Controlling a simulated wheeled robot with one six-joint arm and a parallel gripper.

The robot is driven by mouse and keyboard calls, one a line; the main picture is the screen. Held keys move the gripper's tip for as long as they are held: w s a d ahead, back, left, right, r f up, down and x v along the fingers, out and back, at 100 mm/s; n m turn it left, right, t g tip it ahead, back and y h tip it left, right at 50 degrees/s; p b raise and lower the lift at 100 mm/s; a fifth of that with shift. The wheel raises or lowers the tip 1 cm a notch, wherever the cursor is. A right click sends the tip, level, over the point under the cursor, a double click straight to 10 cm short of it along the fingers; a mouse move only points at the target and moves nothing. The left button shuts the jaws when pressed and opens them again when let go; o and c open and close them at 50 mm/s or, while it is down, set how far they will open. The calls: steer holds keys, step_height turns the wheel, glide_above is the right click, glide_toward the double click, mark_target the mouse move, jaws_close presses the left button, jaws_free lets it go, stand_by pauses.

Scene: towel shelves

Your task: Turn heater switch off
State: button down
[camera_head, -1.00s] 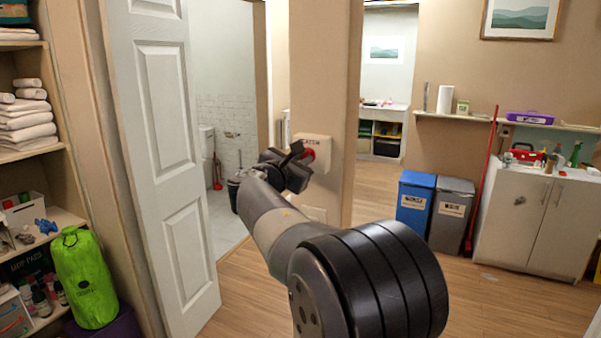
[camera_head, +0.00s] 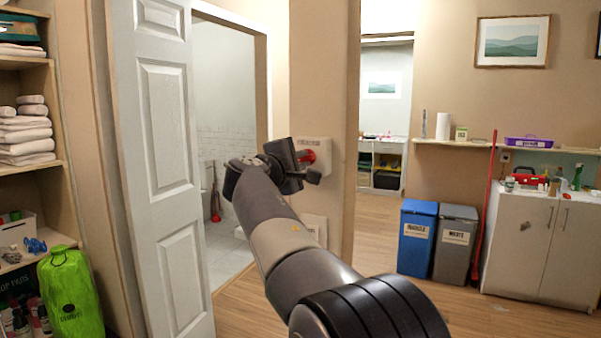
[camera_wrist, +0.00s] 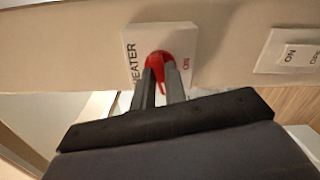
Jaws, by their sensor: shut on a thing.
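The heater switch is a white plate (camera_wrist: 133,45) on the wall, with "HEATER" and a red "ON" printed on it and a red rotary knob (camera_wrist: 158,62) in its middle. In the head view the switch plate (camera_head: 325,146) is on the narrow beige wall section, with the red knob (camera_head: 308,156) partly hidden by my gripper. My gripper (camera_wrist: 160,77) has its two fingers on either side of the knob's raised grip and is shut on it. The gripper also shows in the head view (camera_head: 304,166). The lower part of the plate is hidden behind the fingers.
A second white switch plate (camera_wrist: 290,52) marked "ON" is on the same wall. A white panel door (camera_head: 165,170) stands open at the left, beside a green bag (camera_head: 70,300). Blue (camera_head: 416,238) and grey (camera_head: 454,243) bins stand at the right. Wooden floor is clear before them.

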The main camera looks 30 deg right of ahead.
steer(key=shift+f+m+b, duration=0.1)
steer(key=shift+m+b, duration=0.75)
steer(key=shift+m, duration=0.55)
steer(key=c, duration=1.4)
jaws_free()
steer(key=shift+c, duration=0.2)
steer(key=b+v, duration=0.2)
steer(key=v, duration=0.8)
steer(key=shift+s+a, duration=0.3)
